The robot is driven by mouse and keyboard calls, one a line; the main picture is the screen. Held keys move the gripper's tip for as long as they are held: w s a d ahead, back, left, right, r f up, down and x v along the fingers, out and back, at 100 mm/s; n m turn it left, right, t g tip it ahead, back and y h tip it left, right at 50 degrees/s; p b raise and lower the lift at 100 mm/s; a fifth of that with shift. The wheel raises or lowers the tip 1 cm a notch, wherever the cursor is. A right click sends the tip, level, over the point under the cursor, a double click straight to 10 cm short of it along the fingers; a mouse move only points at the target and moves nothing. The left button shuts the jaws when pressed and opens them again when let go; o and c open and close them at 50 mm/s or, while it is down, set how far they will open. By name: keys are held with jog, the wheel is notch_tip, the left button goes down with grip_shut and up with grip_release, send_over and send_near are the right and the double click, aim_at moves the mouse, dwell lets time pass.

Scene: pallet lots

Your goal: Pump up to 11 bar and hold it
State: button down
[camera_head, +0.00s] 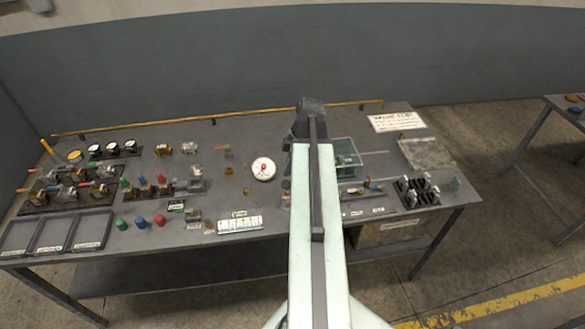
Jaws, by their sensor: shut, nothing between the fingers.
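A round white dial (263,170) with a red mark near its top lies left of my arm on the grey workbench; it looks like a pressure gauge, but its reading is too small to tell. A teal open box (347,152) stands just right of my arm, with a thin rod (375,152) to its right; I cannot tell whether this is the pump. My arm reaches over the bench middle and hides what lies beneath it. My gripper (299,128), at the arm's dark far end, is shut and empty; its fingertips are mostly hidden.
Left are small trays (51,235), valve-like fittings (148,188) and black-rimmed dials (113,149). Right are a black rack (416,192), a grey plate (427,153) and a printed sign (396,121). A yellow rail (180,122) runs along the back. Another table (560,125) stands far right.

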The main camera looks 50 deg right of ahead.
aim_at(288, 184)
notch_tip(288, 184, down, 5)
jog(key=b, duration=0.3)
jog(key=shift+w+r, duration=0.1)
jog(key=shift+r, duration=0.05)
notch_tip(288, 184, down, 4)
jog(key=b, duration=0.4)
jog(key=shift+r, duration=0.15)
jog(key=shift+s+a+r, duration=0.15)
jog(key=shift+s, duration=0.05)
